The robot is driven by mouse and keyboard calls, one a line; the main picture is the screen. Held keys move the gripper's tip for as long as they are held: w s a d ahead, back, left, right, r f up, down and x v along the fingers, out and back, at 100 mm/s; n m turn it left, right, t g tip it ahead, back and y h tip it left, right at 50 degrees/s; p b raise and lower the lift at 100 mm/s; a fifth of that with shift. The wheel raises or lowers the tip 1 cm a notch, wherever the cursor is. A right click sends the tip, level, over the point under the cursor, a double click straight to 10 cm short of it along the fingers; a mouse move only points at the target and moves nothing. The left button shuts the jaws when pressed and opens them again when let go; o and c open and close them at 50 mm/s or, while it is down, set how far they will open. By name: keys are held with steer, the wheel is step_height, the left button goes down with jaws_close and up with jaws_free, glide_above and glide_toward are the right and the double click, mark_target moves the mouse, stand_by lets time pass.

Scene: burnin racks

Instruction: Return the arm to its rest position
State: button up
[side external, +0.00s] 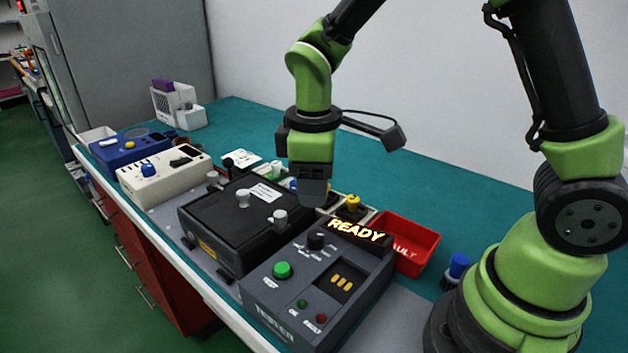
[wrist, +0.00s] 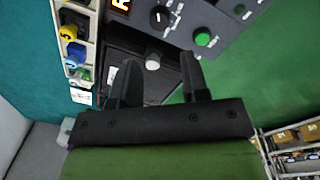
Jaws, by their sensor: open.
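My gripper (side external: 314,192) hangs pointing down over the back edge of the black box (side external: 222,208) and the tester, close behind the READY display. In the wrist view my gripper (wrist: 158,72) shows two separated dark fingers with nothing between them. A silver knob (wrist: 153,62) on the black box appears beyond the fingers. The tester (side external: 262,300) has a green button (side external: 282,270), a dark dial (side external: 316,240) and a lit READY display (side external: 357,231). My arm is bent over the bench. The gap between the fingertips and the surfaces below cannot be told exactly.
A red bin (side external: 412,250) stands behind the tester, beside a tray with coloured knobs (side external: 352,203). A blue-capped piece (side external: 458,266) is near my base. A cream unit (side external: 163,177) and a blue unit (side external: 128,150) stand farther left. The teal bench (side external: 430,180) is clear behind.

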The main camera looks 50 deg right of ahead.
steer(key=s+d+r+m+t+y, duration=0.1)
steer(key=s+r+m+t+y, duration=0.1)
steer(key=s+r+m+t, duration=0.4)
steer(key=s+r+m, duration=0.5)
steer(key=s+r, duration=0.2)
steer(key=s, duration=0.1)
steer(key=shift+s+d+r+t, duration=0.15)
steer(key=shift+d+r+t, duration=0.05)
steer(key=shift+r+t, duration=0.2)
